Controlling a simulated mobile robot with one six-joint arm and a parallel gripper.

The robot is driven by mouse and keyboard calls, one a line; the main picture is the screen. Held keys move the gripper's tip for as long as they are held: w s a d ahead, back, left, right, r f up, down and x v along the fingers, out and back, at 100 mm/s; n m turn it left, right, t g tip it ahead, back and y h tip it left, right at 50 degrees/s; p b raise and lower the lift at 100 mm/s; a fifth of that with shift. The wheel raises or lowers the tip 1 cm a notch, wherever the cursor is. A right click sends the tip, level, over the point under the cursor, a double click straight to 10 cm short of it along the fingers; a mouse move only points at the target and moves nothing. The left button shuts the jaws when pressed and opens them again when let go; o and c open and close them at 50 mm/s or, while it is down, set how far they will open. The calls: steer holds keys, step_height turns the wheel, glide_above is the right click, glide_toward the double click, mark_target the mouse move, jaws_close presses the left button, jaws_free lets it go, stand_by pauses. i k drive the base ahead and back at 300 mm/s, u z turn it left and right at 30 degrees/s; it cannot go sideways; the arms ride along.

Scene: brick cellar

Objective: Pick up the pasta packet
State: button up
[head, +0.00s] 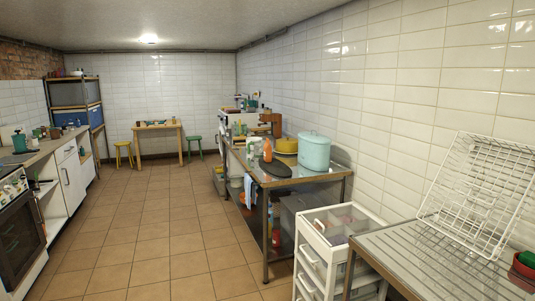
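I cannot identify the pasta packet for sure. A small white and green packet or carton (253,147) stands on the metal worktable (303,175) by the right wall; it is too small to read. An orange bottle (267,150) stands close to its right. My gripper is not in view.
A pale green pot (314,152), a yellow pot and a dark round board (277,169) share the worktable. A white drawer cart (318,255) and a metal table with a wire rack (480,190) stand nearer at right. An oven (20,230) is at left. The tiled floor (150,240) between is clear.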

mark_target(268, 148)
steer(key=u, duration=0.15)
steer(key=i, duration=2.35)
steer(key=u, duration=0.7)
steer(key=i, duration=1.55)
steer(key=u, duration=0.3)
